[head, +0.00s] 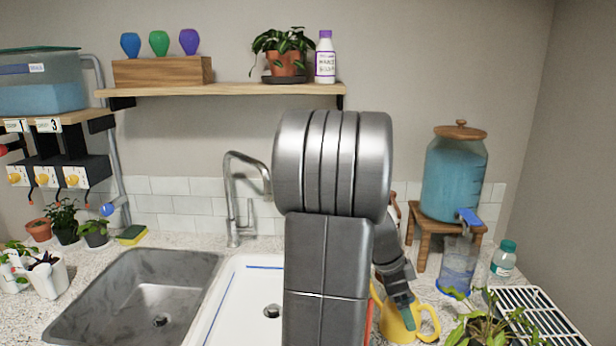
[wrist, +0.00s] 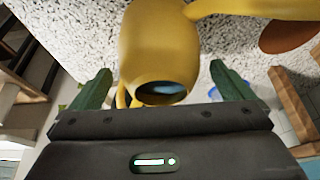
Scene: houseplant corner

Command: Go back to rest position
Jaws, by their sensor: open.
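A yellow watering can (head: 397,322) stands on the counter at the lower right of the head view, partly hidden behind my arm. My gripper (head: 408,298) is just above it, pointing down, with a green fingertip overlapping the can in this view. In the wrist view, my gripper (wrist: 158,85) is open, with a green finger on either side and nothing clamped. The yellow can (wrist: 160,50) fills the space beyond and between the fingers, its dark opening with something blue inside facing me. I cannot tell whether a finger touches it.
A blue-filled dispenser (head: 452,180) on a wooden stand, a clear pitcher (head: 458,264), a teal-capped bottle (head: 503,262) and a wire rack (head: 548,318) crowd the right. A faucet (head: 233,205), a grey sink (head: 130,290) and a shelf (head: 220,89) lie left of my arm.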

